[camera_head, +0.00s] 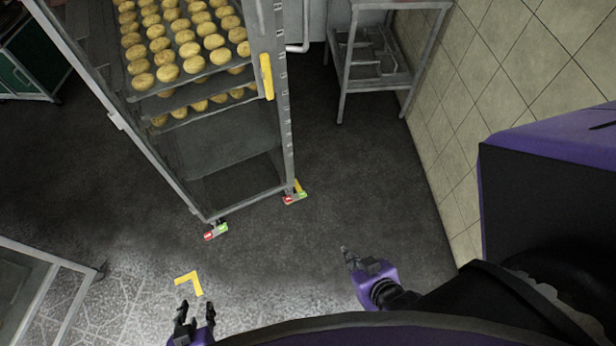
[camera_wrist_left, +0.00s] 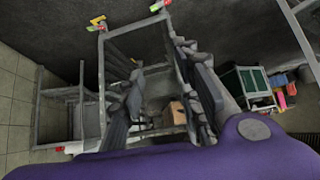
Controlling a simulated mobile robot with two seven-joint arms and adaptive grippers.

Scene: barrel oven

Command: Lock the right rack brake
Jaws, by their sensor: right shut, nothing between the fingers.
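The tall metal rack (camera_head: 156,155) stands at upper left in the head view. Its right brake (camera_head: 295,197) is a small pedal with red and green parts at the foot of the right front post. The left brake (camera_head: 215,231) is a similar pedal at the left front foot. Whether either is pressed down is too small to tell. My right gripper (camera_head: 347,256) is shut and empty, above the floor to the lower right of the right brake, apart from it. My left gripper (camera_head: 195,310) is open and empty near the bottom edge, well below the rack.
Trays of round buns (camera_head: 186,45) fill the upper rack, and a yellow handle (camera_head: 267,76) is on its right post. A steel stand (camera_head: 371,65) is by the tiled wall (camera_head: 478,95). A yellow corner mark (camera_head: 190,282) lies on the floor. Floor before the rack is clear.

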